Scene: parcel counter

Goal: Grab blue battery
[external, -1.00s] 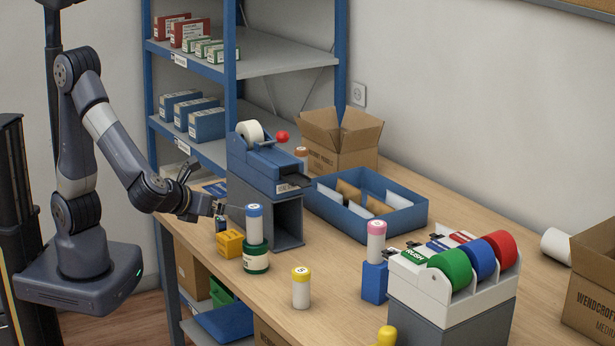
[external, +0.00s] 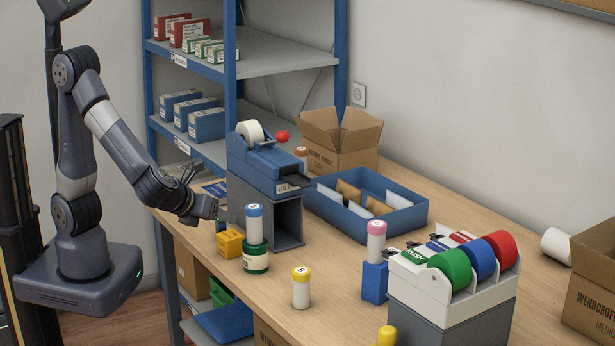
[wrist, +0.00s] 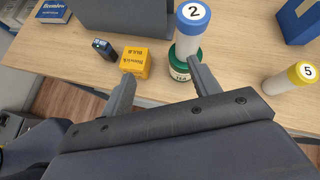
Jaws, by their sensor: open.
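The blue battery is a white cylinder with a blue cap marked 2 (external: 254,226); it stands upright on a green tin (external: 256,260). In the wrist view the battery (wrist: 190,32) is at the top, right of centre, on the tin (wrist: 180,68). My gripper (external: 213,207) is left of the battery in the external view, apart from it. In the wrist view my gripper (wrist: 160,82) is open and empty; its right finger overlaps the tin's lower edge in the picture. Whether they touch is unclear.
A yellow box (external: 230,243) stands left of the tin, with a small dark item (wrist: 102,46) beside it. A yellow-capped cylinder (external: 301,288) stands at the right front. The grey-blue dispenser stand (external: 287,220) is close behind the battery. Bare table lies right of the tin.

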